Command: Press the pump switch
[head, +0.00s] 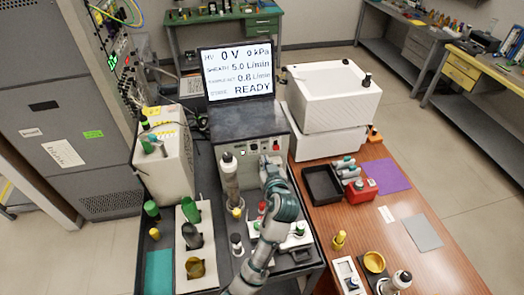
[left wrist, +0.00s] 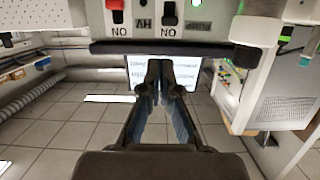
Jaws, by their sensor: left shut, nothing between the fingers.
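In the left wrist view the panel is upside down. Contact with a switch is not visible. My right gripper is not in view.
The screen (head: 237,72) reads 0 V, 0 kPa and READY. A grey cylinder (head: 229,180) stands just left of my gripper. A white box (head: 330,95) is at the right, and a black tray (head: 322,186) and red block (head: 361,188) lie on the wooden table.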

